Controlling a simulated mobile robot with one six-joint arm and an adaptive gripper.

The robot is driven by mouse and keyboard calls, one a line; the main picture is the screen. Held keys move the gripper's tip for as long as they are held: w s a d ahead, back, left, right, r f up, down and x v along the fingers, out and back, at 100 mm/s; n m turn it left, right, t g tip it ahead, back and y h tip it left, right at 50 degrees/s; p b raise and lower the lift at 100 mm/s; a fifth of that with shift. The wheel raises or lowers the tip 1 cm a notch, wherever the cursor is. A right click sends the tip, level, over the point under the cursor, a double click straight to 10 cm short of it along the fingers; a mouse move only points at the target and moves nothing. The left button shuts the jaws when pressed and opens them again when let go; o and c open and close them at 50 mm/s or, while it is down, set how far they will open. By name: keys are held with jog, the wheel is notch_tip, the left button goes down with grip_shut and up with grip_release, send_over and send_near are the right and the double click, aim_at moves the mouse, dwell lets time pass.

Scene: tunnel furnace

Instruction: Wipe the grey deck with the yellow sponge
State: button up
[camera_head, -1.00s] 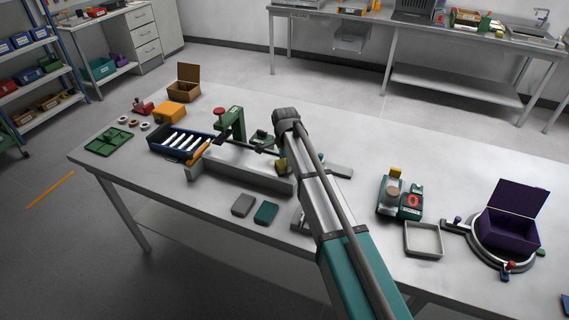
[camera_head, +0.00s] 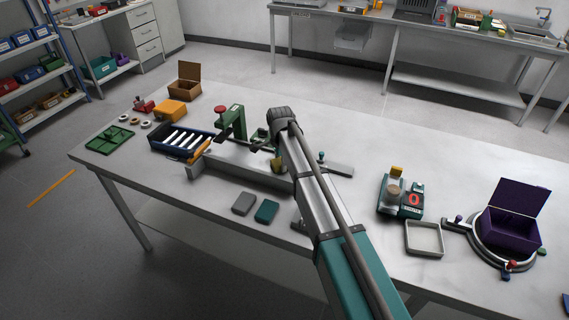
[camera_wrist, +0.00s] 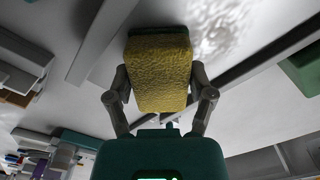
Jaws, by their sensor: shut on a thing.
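The yellow sponge (camera_wrist: 160,75) has a dark green layer on its far face and fills the middle of the wrist view. My gripper (camera_wrist: 161,88) is shut on it, with one finger on each side. In the head view my gripper is mostly hidden behind my arm, and a small patch of the sponge (camera_head: 277,165) shows left of the arm. The grey deck (camera_head: 235,172) is part of the long, low grey fixture in the middle of the table, partly covered by my arm. I cannot tell whether the sponge touches it.
Left of the deck stand a green clamp (camera_head: 231,122) and a dark blue tray (camera_head: 181,143) with white rods. Grey (camera_head: 244,203) and teal (camera_head: 267,211) blocks lie in front. A button box (camera_head: 410,203), square frame (camera_head: 424,239) and purple box (camera_head: 511,224) stand right.

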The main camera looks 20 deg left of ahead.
aim_at(257, 162)
jog(key=shift+w+a, duration=0.15)
jog(key=shift+a, duration=0.4)
jog(key=shift+w+a, duration=0.15)
jog(key=shift+a, duration=0.35)
jog(key=shift+a, duration=0.1)
jog(key=shift+w+a, duration=0.2)
jog(key=shift+a, duration=1.6)
jog(key=shift+w+a, duration=0.15)
jog(key=shift+a, duration=0.8)
jog(key=shift+w+a, duration=0.15)
jog(key=shift+a, duration=0.8)
jog(key=shift+d+f, duration=0.1)
jog(key=shift+f, duration=0.05)
jog(key=shift+s+d, duration=0.15)
